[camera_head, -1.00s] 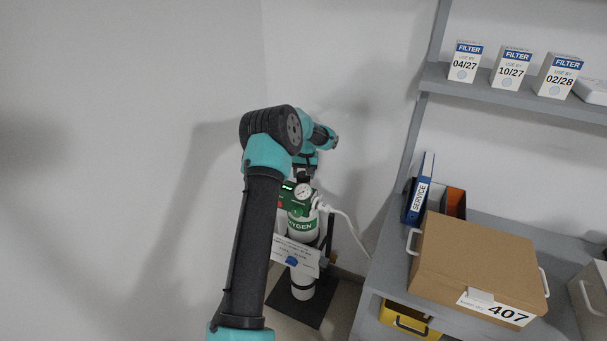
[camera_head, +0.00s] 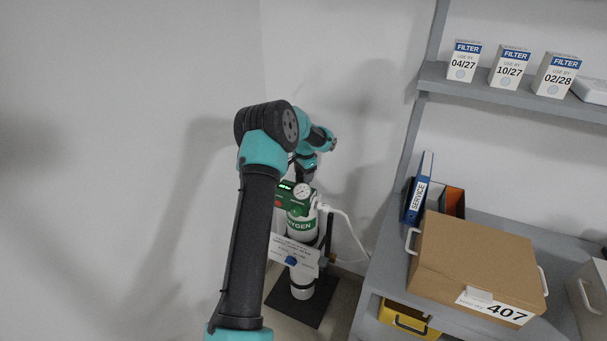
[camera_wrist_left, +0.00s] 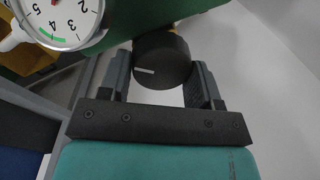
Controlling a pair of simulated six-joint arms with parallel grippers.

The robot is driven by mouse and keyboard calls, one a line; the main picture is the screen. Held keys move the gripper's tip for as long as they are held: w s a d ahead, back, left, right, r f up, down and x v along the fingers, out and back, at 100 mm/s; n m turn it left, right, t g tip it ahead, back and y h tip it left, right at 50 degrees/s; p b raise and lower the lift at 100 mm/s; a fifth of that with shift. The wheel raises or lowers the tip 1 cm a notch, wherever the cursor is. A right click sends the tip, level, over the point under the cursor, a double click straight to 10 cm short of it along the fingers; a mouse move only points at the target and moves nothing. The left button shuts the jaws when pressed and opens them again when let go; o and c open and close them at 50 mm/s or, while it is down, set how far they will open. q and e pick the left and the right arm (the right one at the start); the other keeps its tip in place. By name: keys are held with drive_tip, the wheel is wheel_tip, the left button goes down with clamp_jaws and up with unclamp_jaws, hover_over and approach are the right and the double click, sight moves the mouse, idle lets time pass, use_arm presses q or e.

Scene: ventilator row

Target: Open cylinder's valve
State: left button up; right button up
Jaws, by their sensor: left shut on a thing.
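The oxygen cylinder (camera_head: 302,228), white with a green label band, stands upright in the corner. Its green valve head (camera_head: 290,205) carries a round gauge (camera_head: 303,190), which also shows large in the left wrist view (camera_wrist_left: 62,18). The black valve knob (camera_wrist_left: 162,62) with a white line sits between the fingers of my left gripper (camera_wrist_left: 161,78). The gripper is shut on the knob. In the head view my left gripper (camera_head: 306,174) is above the valve head, and the knob is hidden there. My right gripper is not in view.
A white hose (camera_head: 342,213) runs from the valve head toward the right. A grey bench with a cardboard box (camera_head: 478,262), a blue binder (camera_head: 419,188) and a yellow bin (camera_head: 408,320) stands to the right. A tag (camera_head: 293,256) hangs on the cylinder. Walls are close behind.

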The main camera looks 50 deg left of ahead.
use_arm(q)
drive_tip(key=shift+s+m, duration=0.1)
drive_tip(key=shift+m, duration=1.6)
drive_tip(key=o, duration=0.9)
drive_tip(key=shift+r, duration=0.1)
drive_tip(key=r, duration=1.1)
drive_tip(key=d+r, duration=0.1)
drive_tip(key=r, duration=0.5)
drive_tip(key=shift+s+d+r, duration=0.1)
drive_tip(key=shift+s, duration=0.2)
